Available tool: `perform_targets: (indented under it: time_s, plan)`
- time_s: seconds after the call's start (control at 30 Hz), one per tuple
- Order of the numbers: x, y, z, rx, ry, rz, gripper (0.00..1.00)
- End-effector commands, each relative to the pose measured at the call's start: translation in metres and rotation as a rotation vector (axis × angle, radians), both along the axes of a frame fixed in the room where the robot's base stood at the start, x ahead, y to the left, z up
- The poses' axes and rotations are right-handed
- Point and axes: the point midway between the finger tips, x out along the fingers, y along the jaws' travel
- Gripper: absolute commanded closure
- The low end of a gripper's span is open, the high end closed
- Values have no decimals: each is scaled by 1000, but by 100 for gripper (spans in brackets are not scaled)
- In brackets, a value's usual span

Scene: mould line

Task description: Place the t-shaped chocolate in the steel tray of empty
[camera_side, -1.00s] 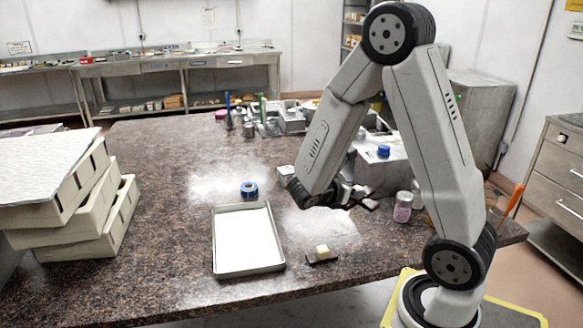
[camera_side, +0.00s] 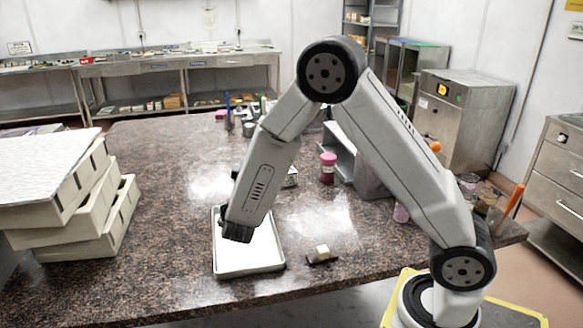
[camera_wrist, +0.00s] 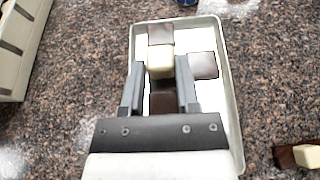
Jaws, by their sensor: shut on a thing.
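The steel tray (camera_side: 264,262) lies on the speckled counter with a white inside; its rim (camera_wrist: 237,130) also shows in the wrist view. My gripper (camera_wrist: 160,66) is over the tray, shut on the t-shaped chocolate (camera_wrist: 203,65). That chocolate has dark brown squares at its ends and a cream block (camera_wrist: 160,61) on top, between my fingertips. Its lower dark square lies partly between the fingers. In the side view my wrist hides the chocolate; I cannot tell whether it touches the tray floor.
A smaller dark chocolate with a cream block (camera_side: 321,252) lies right of the tray, and shows in the wrist view (camera_wrist: 300,156). Pale stacked moulds (camera_side: 85,215) stand at the left. A pink jar (camera_side: 328,168) stands behind. Counter left of the tray is clear.

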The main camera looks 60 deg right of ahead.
Motion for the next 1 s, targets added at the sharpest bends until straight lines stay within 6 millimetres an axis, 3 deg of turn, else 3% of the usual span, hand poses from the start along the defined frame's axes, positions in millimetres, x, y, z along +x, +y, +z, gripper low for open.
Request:
perform_targets:
  time_s: [0.27, 0.7, 1.0]
  plan:
    - [2, 3, -3, -1, 1, 11, 100]
    - [2, 2, -41, -2, 2, 10, 100]
    - [2, 2, -46, -1, 0, 8, 100]
